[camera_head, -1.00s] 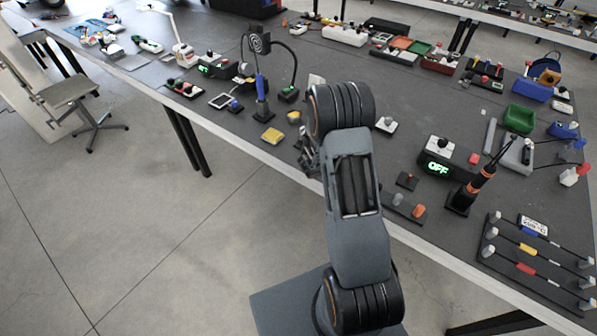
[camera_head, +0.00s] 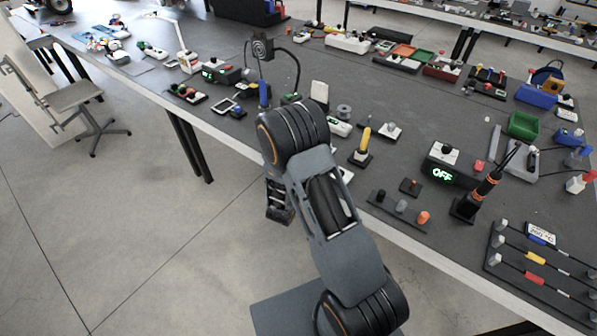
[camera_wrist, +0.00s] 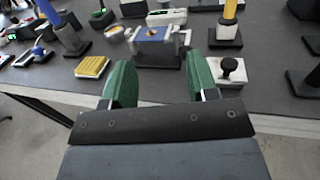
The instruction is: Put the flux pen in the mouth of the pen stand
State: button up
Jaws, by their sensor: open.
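My gripper (camera_wrist: 160,82) is open in the wrist view, its two green fingers apart with nothing between them. I cannot tell for sure which thing is the flux pen or the pen stand. A yellow upright handle (camera_wrist: 230,10) stands in a black block (camera_wrist: 225,38) beyond the right finger; it also shows in the head view (camera_head: 364,140). A blue upright handle (camera_wrist: 48,10) stands in a black block (camera_wrist: 70,42) at the left; the head view shows it too (camera_head: 263,94). In the head view my arm hides the gripper's fingers.
Beyond the fingers sits a grey, blue-topped fixture (camera_wrist: 155,40). A yellow pad (camera_wrist: 92,67) lies left, and a white block with a black knob (camera_wrist: 231,72) lies right. The bench's front edge (camera_wrist: 45,103) runs below. A black-orange tool (camera_head: 485,186) stands at right in the head view.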

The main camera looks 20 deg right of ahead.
jog(key=shift+a+f+n+t+y, duration=0.2)
jog(key=shift+a+t+y, duration=0.1)
jog(key=shift+a, duration=0.3)
jog(key=shift+a+f+n+t+y, duration=0.2)
jog(key=shift+a+y, duration=0.1)
jog(key=shift+a, duration=0.25)
jog(key=shift+r, duration=0.15)
notch_tip(320, 180, up, 10)
jog(key=p, duration=0.7)
jog(key=shift+s, duration=0.1)
